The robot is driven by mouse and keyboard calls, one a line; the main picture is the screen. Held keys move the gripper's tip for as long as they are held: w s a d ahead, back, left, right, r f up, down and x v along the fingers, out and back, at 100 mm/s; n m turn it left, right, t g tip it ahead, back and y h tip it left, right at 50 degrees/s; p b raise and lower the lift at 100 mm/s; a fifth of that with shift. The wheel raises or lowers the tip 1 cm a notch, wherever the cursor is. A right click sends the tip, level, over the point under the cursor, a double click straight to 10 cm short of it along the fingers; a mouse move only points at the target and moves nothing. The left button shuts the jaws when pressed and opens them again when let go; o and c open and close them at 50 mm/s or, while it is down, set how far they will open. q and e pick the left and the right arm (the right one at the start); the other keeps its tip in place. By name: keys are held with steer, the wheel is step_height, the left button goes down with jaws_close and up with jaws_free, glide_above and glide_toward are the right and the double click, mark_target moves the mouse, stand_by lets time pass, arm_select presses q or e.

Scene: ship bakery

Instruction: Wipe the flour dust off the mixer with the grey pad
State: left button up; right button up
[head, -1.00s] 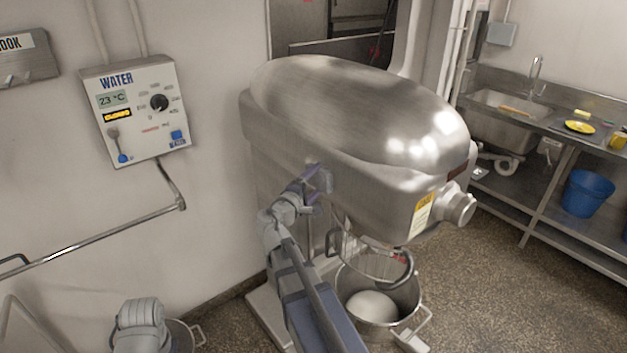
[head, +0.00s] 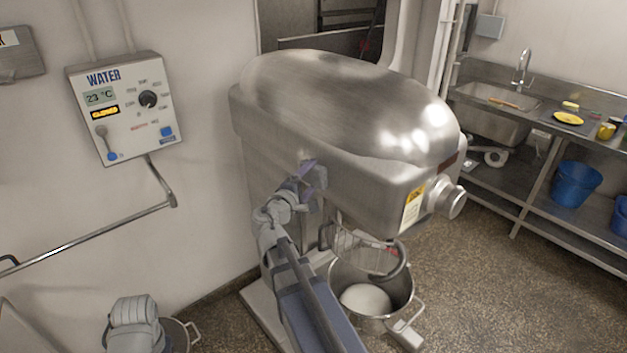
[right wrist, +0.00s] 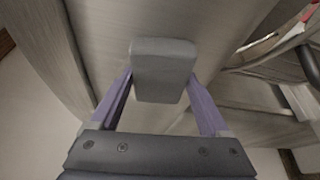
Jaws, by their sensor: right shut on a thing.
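The mixer (head: 340,130) is a large rounded steel machine in the middle of the head view. My right gripper (head: 308,180) is at its near left side, below the domed top. It is shut on the grey pad (head: 319,178), a small block held against or very close to the mixer's side. The right wrist view shows the pad (right wrist: 163,70) between the two purple fingers, with the steel surface behind it. I cannot tell flour dust from the pale shine on the metal. My left gripper is not in view.
A steel bowl (head: 396,308) with dough stands under the mixer's hook. A water panel (head: 126,107) and a wall rail (head: 95,240) are on the left. A sink counter (head: 545,115) and blue bucket (head: 576,184) are at the right. Floor between them is clear.

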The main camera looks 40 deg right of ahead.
mark_target(296, 158)
steer(key=shift+w, duration=1.1)
steer(key=shift+w, duration=0.1)
steer(key=shift+w+a, duration=0.15)
steer(key=shift+w, duration=1.55)
steer(key=shift+w+a, duration=0.15)
steer(key=shift+w, duration=0.75)
steer(key=shift+w+a, duration=0.1)
steer(key=shift+w, duration=0.8)
steer(key=shift+r, duration=0.1)
